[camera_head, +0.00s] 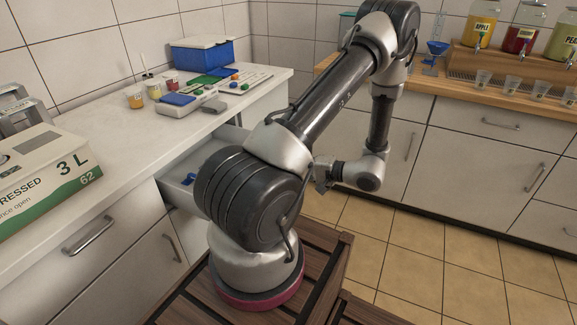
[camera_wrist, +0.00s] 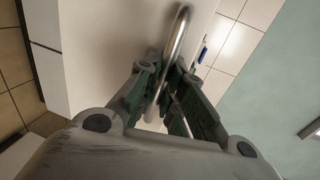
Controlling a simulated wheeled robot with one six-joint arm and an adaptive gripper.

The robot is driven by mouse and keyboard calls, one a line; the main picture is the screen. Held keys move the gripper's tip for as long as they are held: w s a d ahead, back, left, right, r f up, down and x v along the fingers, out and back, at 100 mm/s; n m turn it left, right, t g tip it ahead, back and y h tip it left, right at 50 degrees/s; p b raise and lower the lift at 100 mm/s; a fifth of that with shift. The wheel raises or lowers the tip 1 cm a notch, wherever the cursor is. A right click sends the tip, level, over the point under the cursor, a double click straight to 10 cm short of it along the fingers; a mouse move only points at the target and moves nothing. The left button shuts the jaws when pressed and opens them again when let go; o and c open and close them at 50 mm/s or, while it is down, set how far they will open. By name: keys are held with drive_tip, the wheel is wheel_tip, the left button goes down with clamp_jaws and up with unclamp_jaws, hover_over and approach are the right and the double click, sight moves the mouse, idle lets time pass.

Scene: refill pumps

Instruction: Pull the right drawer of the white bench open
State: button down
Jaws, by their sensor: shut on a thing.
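The white bench (camera_head: 110,140) runs along the left wall in the head view. Its right drawer (camera_head: 184,163) stands pulled out, and its inside shows with a small blue thing (camera_head: 188,179) in it. My arm hides the drawer's front there. My gripper (camera_head: 323,178) is at the front of the drawer, partly hidden by my own wrist. In the wrist view, my gripper (camera_wrist: 176,100) is shut on the drawer's metal handle (camera_wrist: 177,42), and the bar passes between the green-padded fingers. The white drawer front (camera_wrist: 105,50) is close to the fingers.
The bench's left drawer, with its handle (camera_head: 88,236), looks shut. On the bench are a carton (camera_head: 45,180), a grey device with a blue top (camera_head: 178,104), small cups and a blue box (camera_head: 203,53). A wooden-topped counter (camera_head: 480,80) with jars stands right. Tiled floor (camera_head: 400,245) is clear.

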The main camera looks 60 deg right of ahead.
drive_tip(key=shift+s, duration=0.1)
drive_tip(key=c, duration=1.8)
unclamp_jaws()
drive_tip(key=v, duration=1.2)
drive_tip(key=shift+d, duration=0.1)
